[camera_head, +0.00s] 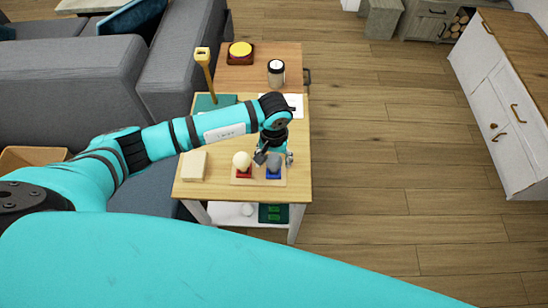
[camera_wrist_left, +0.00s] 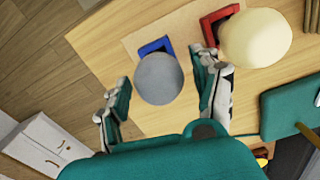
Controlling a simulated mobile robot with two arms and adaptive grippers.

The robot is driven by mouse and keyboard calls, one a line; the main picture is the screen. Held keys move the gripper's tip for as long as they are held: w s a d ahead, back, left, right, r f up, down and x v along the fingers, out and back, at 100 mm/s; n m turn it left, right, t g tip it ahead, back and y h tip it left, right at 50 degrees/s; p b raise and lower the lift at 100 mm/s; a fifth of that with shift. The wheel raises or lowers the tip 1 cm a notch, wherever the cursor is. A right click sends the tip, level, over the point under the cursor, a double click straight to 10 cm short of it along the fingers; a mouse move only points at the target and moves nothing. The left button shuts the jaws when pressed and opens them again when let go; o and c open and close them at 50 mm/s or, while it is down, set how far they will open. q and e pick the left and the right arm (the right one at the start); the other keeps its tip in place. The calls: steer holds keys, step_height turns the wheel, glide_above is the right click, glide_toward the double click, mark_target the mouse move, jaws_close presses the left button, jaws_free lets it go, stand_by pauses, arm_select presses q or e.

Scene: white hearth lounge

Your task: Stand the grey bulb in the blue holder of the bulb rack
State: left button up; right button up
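The grey bulb (camera_head: 274,160) appears upright over the blue holder (camera_head: 273,174) of the bulb rack (camera_head: 258,181); how deep it sits is hidden. In the left wrist view the bulb (camera_wrist_left: 159,79) covers part of the blue holder (camera_wrist_left: 153,46). My left gripper (camera_head: 273,157) is around the bulb. In the wrist view its fingers (camera_wrist_left: 162,88) are spread on either side, with gaps between them and the bulb. My right gripper is out of view.
A cream bulb (camera_head: 241,158) stands in the red holder (camera_head: 243,173) beside the blue one, close to one finger. A pale block (camera_head: 194,166) lies at the table's left. Behind are a green item (camera_head: 208,103), a yellow-topped post (camera_head: 203,65) and a jar (camera_head: 276,72).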

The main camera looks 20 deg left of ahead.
arm_select(q)
steer(key=shift+r, duration=0.1)
steer(key=shift+r+p, duration=0.2)
steer(key=shift+p, duration=0.1)
step_height(320, 180, up, 12)
steer(key=b, duration=0.1)
steer(key=shift+b, duration=0.3)
steer(key=shift+f, duration=0.15)
